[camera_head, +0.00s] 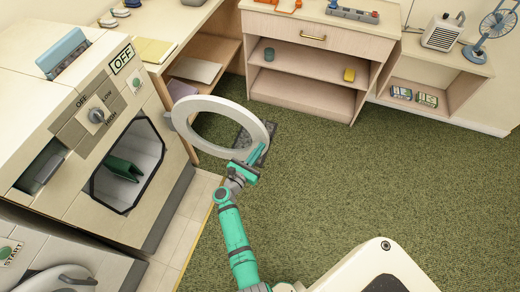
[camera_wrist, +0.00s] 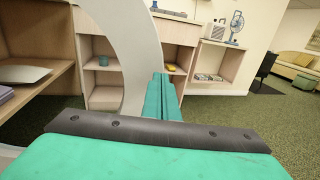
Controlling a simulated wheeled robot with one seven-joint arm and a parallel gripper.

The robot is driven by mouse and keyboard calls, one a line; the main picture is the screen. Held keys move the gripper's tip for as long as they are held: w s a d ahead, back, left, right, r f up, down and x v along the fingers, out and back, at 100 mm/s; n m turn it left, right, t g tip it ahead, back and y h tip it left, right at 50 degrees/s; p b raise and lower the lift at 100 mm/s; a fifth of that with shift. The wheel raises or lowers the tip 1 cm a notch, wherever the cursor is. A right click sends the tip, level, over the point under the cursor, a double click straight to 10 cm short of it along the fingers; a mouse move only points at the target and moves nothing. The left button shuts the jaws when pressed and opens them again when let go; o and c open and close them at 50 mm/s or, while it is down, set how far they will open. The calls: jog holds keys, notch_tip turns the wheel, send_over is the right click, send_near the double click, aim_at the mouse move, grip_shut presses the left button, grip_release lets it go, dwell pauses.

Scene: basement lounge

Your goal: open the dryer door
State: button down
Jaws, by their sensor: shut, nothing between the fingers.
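The dryer (camera_head: 75,130) stands at the left with its dark-edged opening (camera_head: 148,150) uncovered. Its round, ring-shaped door (camera_head: 264,128) is swung far out to the right, roughly away from the front face. My gripper (camera_head: 256,155) is at the ring's lower right, its teal fingers close to the rim. In the wrist view the pale ring (camera_wrist: 138,45) curves just left of the shut fingers (camera_wrist: 163,92). Nothing shows between them; I cannot tell whether they touch the ring. A green item (camera_head: 122,168) shows inside the drum.
A wooden shelf unit (camera_head: 310,62) stands behind the door, with a low shelf (camera_head: 440,78) to its right. Another machine (camera_head: 40,265) stands at the lower left. Open green carpet (camera_head: 350,185) lies to the right of the door.

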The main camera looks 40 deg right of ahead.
jog(key=s+a, duration=0.9)
jog(key=a, duration=0.1)
jog(key=shift+a, duration=0.2)
